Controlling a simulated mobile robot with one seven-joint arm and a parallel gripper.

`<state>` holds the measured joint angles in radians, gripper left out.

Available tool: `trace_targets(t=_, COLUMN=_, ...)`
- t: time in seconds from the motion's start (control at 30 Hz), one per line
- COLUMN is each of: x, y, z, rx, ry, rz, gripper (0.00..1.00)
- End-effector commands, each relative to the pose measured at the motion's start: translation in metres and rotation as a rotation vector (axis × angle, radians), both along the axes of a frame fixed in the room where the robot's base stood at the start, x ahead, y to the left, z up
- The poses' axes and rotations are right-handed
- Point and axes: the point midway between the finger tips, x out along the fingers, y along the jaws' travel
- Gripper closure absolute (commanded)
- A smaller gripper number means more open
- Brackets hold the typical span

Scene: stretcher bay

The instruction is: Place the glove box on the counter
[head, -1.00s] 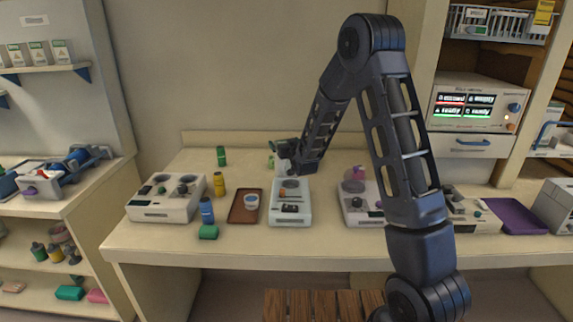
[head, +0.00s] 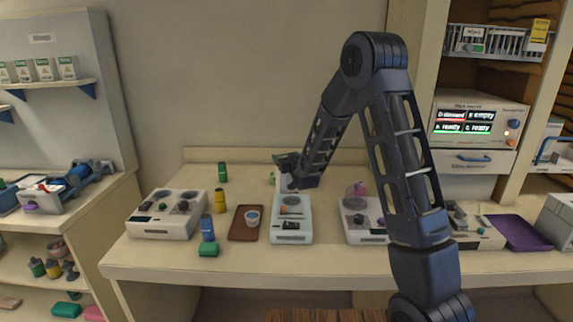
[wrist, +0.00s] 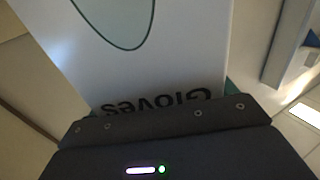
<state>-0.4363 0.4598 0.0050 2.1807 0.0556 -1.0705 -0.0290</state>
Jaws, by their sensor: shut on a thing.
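The glove box (wrist: 185,70) is white, with "Gloves" lettering upside down and a dark green outline, and fills the upper wrist view. My gripper (wrist: 170,112) is shut on it at the lettered end. In the head view my gripper (head: 287,168) hangs over the rear middle of the counter (head: 328,228), behind a white device. Only a small white and green part of the box shows there, mostly hidden by my gripper. I cannot tell whether the box touches the counter.
The counter holds several devices, including the white one (head: 291,232) and another at left (head: 160,222), a brown tray (head: 240,234), bottles and a purple tray (head: 517,232). Similar boxes (head: 45,70) stand on the left shelf. Bare counter lies between the middle devices.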

Motion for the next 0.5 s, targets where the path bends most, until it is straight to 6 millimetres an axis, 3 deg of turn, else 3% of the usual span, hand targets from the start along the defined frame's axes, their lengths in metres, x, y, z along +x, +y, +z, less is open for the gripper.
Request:
trace_targets(t=0.27, x=0.0, y=0.0, z=0.056, rx=0.003, ry=-0.006, rz=0.0, gripper=0.77)
trace_targets(t=0.5, x=0.0, y=0.0, z=0.118, rx=0.004, ry=-0.006, rz=0.0, gripper=0.77)
